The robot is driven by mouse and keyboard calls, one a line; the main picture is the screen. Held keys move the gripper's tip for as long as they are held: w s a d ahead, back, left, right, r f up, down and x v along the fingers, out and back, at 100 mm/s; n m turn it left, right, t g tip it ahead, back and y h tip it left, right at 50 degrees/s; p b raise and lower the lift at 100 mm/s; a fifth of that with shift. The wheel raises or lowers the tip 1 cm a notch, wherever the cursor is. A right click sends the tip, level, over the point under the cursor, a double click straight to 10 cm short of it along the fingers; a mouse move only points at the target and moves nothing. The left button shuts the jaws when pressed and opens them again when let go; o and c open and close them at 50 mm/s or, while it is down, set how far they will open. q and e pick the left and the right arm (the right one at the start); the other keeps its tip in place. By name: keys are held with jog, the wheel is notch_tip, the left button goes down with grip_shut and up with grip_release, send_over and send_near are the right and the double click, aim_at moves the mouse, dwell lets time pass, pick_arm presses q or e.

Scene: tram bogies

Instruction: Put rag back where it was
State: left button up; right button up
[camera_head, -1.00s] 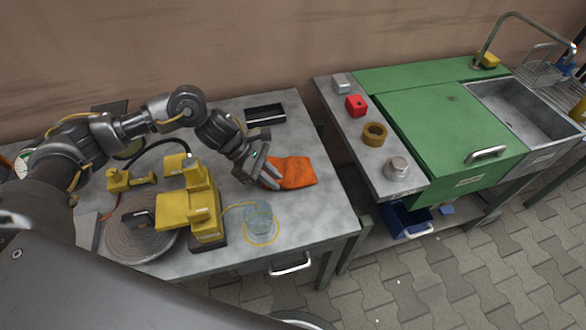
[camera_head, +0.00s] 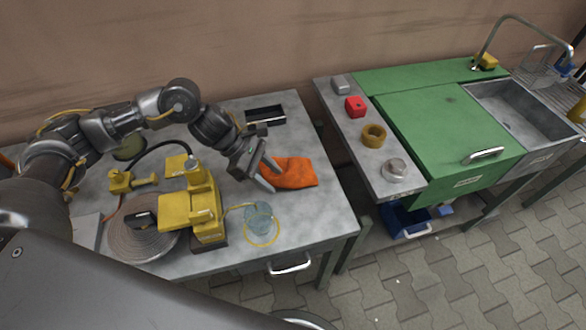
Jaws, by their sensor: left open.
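The orange rag (camera_head: 295,173) lies flat on the grey metal table (camera_head: 310,215), near its right side. My left gripper (camera_head: 269,174) is open at the rag's left edge, with its fingers pointing down and to the right. I cannot tell whether a fingertip still touches the rag. My right gripper is not in view.
A glass (camera_head: 258,217) stands in a yellow ring in front of the rag. A black tray (camera_head: 265,115) lies behind it. A green cabinet (camera_head: 445,125) stands to the right, past a gap.

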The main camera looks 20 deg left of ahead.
pick_arm(q)
notch_tip(320, 180, up, 7)
jog(key=s+p, duration=0.3)
jog(key=p, duration=0.1)
jog(key=shift+a, duration=0.4)
jog(key=shift+w+f, duration=0.15)
jog(key=shift+w, duration=0.05)
jog(key=c, duration=0.3)
jog(key=shift+w+d+f, duration=0.15)
jog(key=shift+w+f, duration=0.1)
jog(key=shift+c, duration=1.4)
jog(key=w+f, duration=0.2)
jog(key=w, duration=0.1)
jog(key=shift+w+d+f, duration=0.25)
jog(key=shift+d+f, duration=0.1)
jog(key=shift+d, duration=0.05)
grip_shut()
jog(key=shift+w+f, duration=0.2)
jog(key=shift+f, duration=1.35)
